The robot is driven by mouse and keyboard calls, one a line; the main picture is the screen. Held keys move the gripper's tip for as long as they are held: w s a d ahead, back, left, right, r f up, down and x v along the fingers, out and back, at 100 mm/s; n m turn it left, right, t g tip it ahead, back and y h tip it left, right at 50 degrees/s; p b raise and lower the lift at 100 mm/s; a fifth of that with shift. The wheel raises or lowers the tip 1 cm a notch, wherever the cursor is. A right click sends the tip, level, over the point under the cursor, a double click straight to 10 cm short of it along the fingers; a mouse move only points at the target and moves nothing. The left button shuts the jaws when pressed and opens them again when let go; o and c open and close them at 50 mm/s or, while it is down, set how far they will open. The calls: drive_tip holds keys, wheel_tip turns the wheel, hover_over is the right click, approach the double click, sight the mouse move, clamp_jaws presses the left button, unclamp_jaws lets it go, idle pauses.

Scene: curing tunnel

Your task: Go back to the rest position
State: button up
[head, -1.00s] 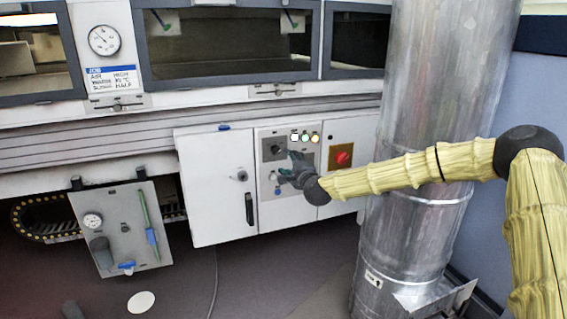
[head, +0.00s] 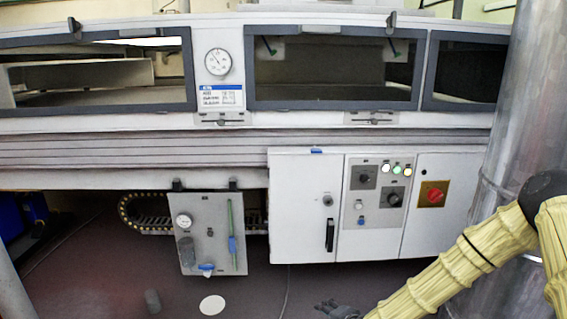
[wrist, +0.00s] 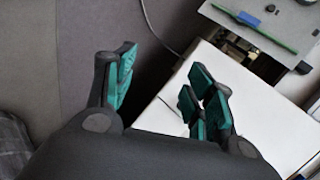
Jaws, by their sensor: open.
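My gripper (head: 338,310) shows at the bottom edge of the head view, low in front of the white control cabinet (head: 300,215) and apart from it. My yellow-sleeved arm comes in from the right. In the wrist view my gripper (wrist: 162,82) has its green-padded fingers spread, with nothing between them. The white cabinet (wrist: 165,118) lies beyond the fingers there. The control panel (head: 374,222) has dark knobs and lit lamps, and a red knob (head: 434,195) sits on a yellow plate to its right.
A metal duct (head: 525,130) stands at the right, behind my arm. A hanging gauge plate (head: 210,255) with a green tube (head: 231,225) is left of the cabinet. A white disc (head: 212,305) lies on the floor. The floor in front of the tunnel looks mostly clear.

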drive_tip(key=s+a+f+n+g, duration=0.1)
drive_tip(key=s+f+n+g, duration=0.2)
drive_tip(key=s+f, duration=0.8)
drive_tip(key=s+d+f+n+g+h, duration=0.1)
drive_tip(key=s+d+n+g, duration=0.15)
drive_tip(key=s, duration=0.95)
drive_tip(key=s+d+f+n+g+h, duration=0.1)
drive_tip(key=s+d+n+g+h, duration=0.2)
drive_tip(key=s, duration=0.8)
drive_tip(key=s+d+f+n+g, duration=0.1)
drive_tip(key=s+d+f+n, duration=0.2)
drive_tip(key=s, duration=0.9)
wheel_tip(320, 180, up, 34)
drive_tip(key=d+p, duration=0.1)
drive_tip(key=p, duration=3.2)
drive_tip(key=shift+w, duration=0.45)
